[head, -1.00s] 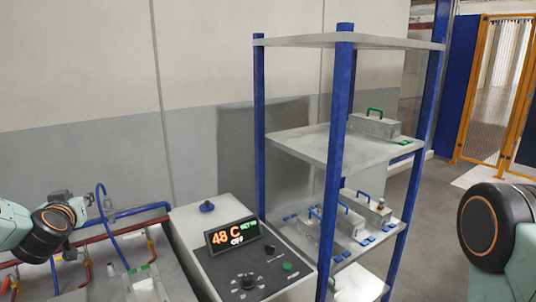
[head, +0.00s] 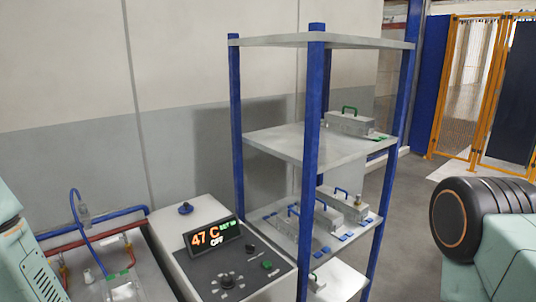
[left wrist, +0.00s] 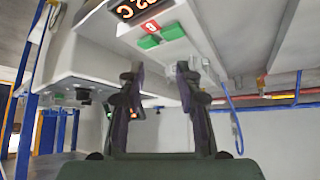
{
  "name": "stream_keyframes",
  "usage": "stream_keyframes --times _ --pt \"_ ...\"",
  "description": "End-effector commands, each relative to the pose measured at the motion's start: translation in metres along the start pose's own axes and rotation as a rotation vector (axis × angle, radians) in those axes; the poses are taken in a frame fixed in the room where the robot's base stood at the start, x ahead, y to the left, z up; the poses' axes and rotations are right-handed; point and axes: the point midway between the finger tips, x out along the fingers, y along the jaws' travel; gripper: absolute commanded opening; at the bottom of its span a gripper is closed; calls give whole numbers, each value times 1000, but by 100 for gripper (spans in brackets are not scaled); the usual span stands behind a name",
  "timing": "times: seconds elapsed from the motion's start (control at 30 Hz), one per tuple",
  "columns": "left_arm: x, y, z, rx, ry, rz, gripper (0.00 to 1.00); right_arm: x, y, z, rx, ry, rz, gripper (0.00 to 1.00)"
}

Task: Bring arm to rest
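My left arm (head: 22,262) shows at the left edge of the head view, with its gripper out of that view. In the left wrist view my left gripper (left wrist: 163,78) has its two dark fingers apart, with nothing between them. My right arm (head: 490,225) shows at the right edge of the head view as a black ribbed joint and pale green link. My right gripper is not in view.
A control box (head: 200,225) with a display reading 47 C and OFF stands by the wall. A blue-post shelf (head: 318,150) holds metal boxes with green and blue handles. Pipes (head: 110,220) run at the left. An orange fence (head: 465,95) stands behind at right.

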Motion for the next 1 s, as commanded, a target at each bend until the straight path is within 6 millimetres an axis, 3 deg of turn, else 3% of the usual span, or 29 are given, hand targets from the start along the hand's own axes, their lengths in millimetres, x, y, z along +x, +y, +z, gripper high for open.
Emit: stream_keyframes --times 0.03,0.2,0.3,0.5,0.57,1.0 --pt "-3 11 35 20 -77 15 34 0 0 0 0 0 0 0" --pt "-29 35 137 49 -315 42 34 0 0 0 0 1 0 0" --pt "-49 41 185 63 -435 45 34 0 0 0 0 1 0 0" --pt "-95 44 262 91 -644 34 34 0 0 0 0 0 0 0" --pt "-101 44 278 94 -682 29 34 5 0 0 0 0 0 0" --pt "-28 43 327 89 -667 30 34 93 1 0 0 0 0 0"
